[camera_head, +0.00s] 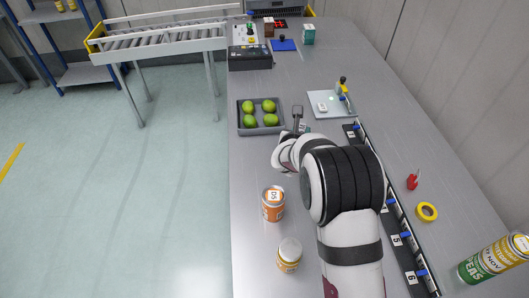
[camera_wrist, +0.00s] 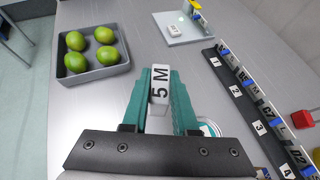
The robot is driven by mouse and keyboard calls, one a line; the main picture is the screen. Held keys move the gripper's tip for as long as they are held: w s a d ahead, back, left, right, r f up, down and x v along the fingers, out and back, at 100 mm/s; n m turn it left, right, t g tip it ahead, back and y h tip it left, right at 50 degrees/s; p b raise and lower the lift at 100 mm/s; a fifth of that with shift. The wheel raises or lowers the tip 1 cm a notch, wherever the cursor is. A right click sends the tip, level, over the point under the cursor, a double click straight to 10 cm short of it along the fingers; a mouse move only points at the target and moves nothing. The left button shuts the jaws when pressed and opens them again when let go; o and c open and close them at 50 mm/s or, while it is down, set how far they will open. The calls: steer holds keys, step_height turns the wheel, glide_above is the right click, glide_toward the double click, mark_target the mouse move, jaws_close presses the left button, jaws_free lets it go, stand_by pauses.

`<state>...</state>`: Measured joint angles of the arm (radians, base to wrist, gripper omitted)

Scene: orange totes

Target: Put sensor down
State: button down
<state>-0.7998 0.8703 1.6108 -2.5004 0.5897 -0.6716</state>
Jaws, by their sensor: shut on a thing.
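In the head view my gripper (camera_head: 298,112) is over the grey table, just right of the lime tray; the sensor is too small to make out there. A black rack (camera_head: 397,238) with numbered places runs along the right; it shows in the wrist view (camera_wrist: 252,112) holding several labelled pale pieces with blue parts.
A grey tray (camera_wrist: 97,76) holds several limes. A light plate (camera_wrist: 186,38) bears a small white box (camera_wrist: 174,30). A round thing (camera_wrist: 211,127) is partly hidden behind my gripper. Cans (camera_head: 272,204) stand near the table's left edge. Open table lies beyond the tray.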

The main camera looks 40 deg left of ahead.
glide_above(264, 154)
steer(key=f, duration=0.6)
steer(key=shift+w+d+f, duration=0.2)
steer(key=shift+f, duration=0.1)
steer(key=shift+s+a+f, duration=0.1)
steer(key=shift+a+f, duration=0.05)
steer(key=shift+f, duration=0.95)
steer(key=shift+a+f, duration=0.1)
steer(key=shift+f, duration=0.95)
steer(key=shift+f, duration=0.1)
steer(key=c, duration=0.7)
jaws_free()
